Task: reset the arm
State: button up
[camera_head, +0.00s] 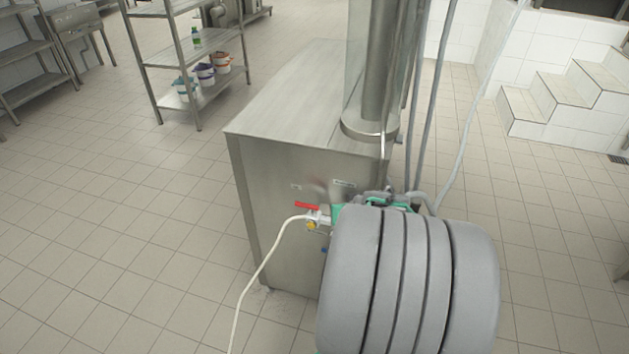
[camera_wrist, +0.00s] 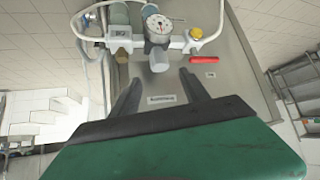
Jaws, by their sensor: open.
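My gripper (camera_wrist: 160,80) is open in the wrist view, its two dark fingers apart with nothing between them. The fingers point at the front of a steel cabinet (camera_wrist: 232,50), where a small label shows between them. A pressure gauge (camera_wrist: 157,25) and a valve with a red handle (camera_wrist: 204,60) are close beyond the fingertips, apart from them in the picture. In the head view, my grey arm covers the lower right of the cabinet (camera_head: 270,175) and hides the gripper's fingers. The red handle (camera_head: 307,206) shows just left of the arm.
A pale hose (camera_head: 262,270) runs from the valve down to the floor. A glass-and-steel column (camera_head: 378,70) and several hoses rise behind the arm. A shelf rack (camera_head: 203,95) with tubs stands back left, and white tiled steps (camera_head: 570,95) back right. The left floor is clear.

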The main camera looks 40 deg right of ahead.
jog(key=s+a+f+m+g+y, duration=0.1)
jog(key=s+a+f+g+y, duration=0.1)
jog(key=s+a+f+g, duration=0.3)
jog(key=s+a+m+g+y, duration=0.1)
jog(key=s+a+m+y, duration=0.15)
jog(key=s, duration=0.55)
jog(key=w+a+r+n+p, duration=0.2)
jog(key=a+r+n, duration=0.3)
jog(key=a+r, duration=0.3)
jog(key=w+a+r+n+t+p, duration=0.1)
jog(key=w+a+r+n+p, duration=0.2)
jog(key=a+r, duration=0.6)
jog(key=w+a+n, duration=0.1)
jog(key=w+a, duration=0.1)
jog(key=a, duration=0.2)
jog(key=shift+w+r+n+p, duration=0.15)
jog(key=shift+n+p, duration=0.15)
jog(key=shift+n, duration=0.05)
